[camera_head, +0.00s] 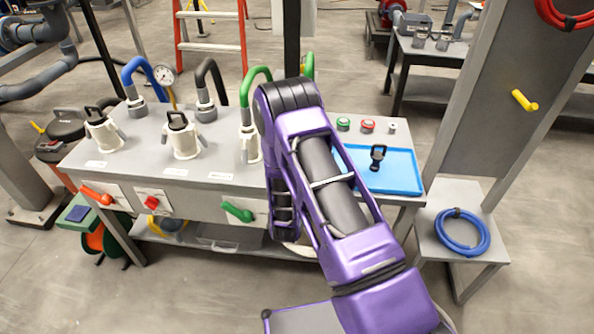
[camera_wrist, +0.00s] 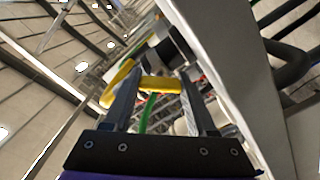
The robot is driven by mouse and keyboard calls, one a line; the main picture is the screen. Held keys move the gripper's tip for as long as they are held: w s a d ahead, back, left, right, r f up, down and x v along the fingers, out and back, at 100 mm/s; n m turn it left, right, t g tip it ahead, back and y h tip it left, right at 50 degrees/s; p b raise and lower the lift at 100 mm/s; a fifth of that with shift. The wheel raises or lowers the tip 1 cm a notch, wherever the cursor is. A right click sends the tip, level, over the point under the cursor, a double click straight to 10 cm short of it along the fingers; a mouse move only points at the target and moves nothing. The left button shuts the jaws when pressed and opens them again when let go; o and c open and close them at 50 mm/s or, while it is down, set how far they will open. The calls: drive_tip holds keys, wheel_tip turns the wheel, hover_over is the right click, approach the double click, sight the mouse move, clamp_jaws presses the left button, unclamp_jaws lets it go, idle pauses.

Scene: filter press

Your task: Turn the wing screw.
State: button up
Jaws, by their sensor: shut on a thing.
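A yellow piece, apparently the wing screw (camera_wrist: 160,84), lies between the fingertips of my gripper (camera_wrist: 160,76) in the wrist view. The fingers stand apart at its width, and my gripper is shut on it. A curved yellow part (camera_wrist: 118,84) extends past the left finger. In the head view my purple arm covers the right part of the bench front. My gripper and the wing screw are hidden behind it there.
The grey bench (camera_head: 135,158) carries white couplings (camera_head: 183,138) and a blue tray (camera_head: 402,180) with a black-handled piece. An orange lever (camera_head: 97,194), a red knob (camera_head: 152,202) and a green lever (camera_head: 237,211) project from its front. A blue hose coil (camera_head: 462,247) lies at right.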

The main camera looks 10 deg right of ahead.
drive_tip(key=m+b, duration=0.1)
drive_tip(key=m, duration=0.2)
drive_tip(key=shift+f, duration=0.1)
drive_tip(key=shift+m+b, duration=0.4)
drive_tip(key=shift+m, duration=1)
drive_tip(key=o, duration=1.4)
drive_tip(key=shift+c, duration=0.2)
drive_tip(key=shift+s, duration=0.1)
drive_tip(key=v, duration=1.7)
drive_tip(key=shift+s, duration=0.15)
